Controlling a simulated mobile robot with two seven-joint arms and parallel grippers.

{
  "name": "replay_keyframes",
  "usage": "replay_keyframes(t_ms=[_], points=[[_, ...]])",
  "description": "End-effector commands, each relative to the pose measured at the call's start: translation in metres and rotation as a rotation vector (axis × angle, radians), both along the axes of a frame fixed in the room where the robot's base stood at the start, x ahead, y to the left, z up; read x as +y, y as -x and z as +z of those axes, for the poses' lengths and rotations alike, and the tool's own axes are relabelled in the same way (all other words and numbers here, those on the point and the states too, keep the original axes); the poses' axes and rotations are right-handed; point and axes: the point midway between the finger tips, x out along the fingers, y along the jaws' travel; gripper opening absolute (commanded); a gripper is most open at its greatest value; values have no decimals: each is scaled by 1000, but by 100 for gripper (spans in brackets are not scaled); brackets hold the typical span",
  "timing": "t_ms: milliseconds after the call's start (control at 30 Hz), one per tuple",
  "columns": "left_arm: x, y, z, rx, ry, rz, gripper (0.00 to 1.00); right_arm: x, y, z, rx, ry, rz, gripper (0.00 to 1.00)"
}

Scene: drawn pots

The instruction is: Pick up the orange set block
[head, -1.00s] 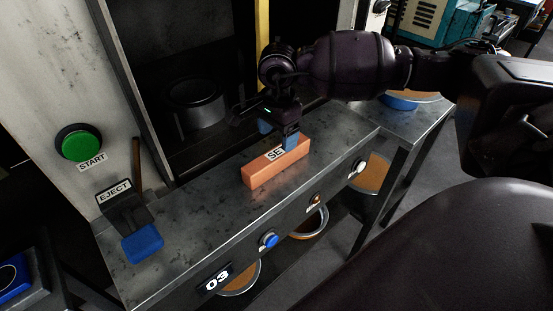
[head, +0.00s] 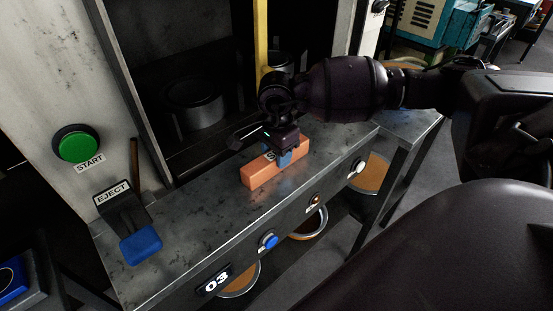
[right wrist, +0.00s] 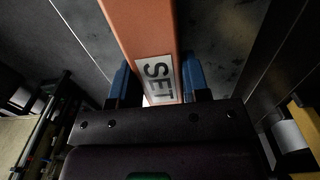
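The orange set block (head: 259,173) lies on the grey metal bench top, its long side running obliquely. Its white SET label shows in the right wrist view (right wrist: 157,78). My right gripper (head: 275,150) is over the block's right part, pointing down. In the right wrist view its blue fingers (right wrist: 157,82) stand on either side of the block, with a narrow gap at least on the left side. The gripper hides part of the label in the head view. My left gripper is not in view.
The metal bench (head: 200,225) carries a blue-tipped EJECT lever (head: 140,243) at its left end. A green START button (head: 76,144) is on the panel at left. Dark machine recess with cylinders (head: 194,103) lies behind. The bench left of the block is clear.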

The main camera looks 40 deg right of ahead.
Motion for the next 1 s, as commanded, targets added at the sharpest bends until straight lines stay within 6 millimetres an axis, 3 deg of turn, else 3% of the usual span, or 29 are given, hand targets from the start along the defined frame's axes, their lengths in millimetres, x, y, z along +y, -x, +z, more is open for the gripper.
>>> replay_keyframes(t_ms=[33, 233, 667, 867, 1000], points=[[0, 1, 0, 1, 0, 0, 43, 0, 0, 0, 0, 0, 0, 31], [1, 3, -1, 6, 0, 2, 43, 0, 0, 0, 0, 0, 0, 0], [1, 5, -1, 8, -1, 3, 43, 0, -1, 4, -5, 0, 0, 0], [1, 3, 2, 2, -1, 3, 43, 0, -2, 24, -8, 0, 0, 0], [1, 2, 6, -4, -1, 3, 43, 0, -2, 51, -11, 0, 0, 0]])
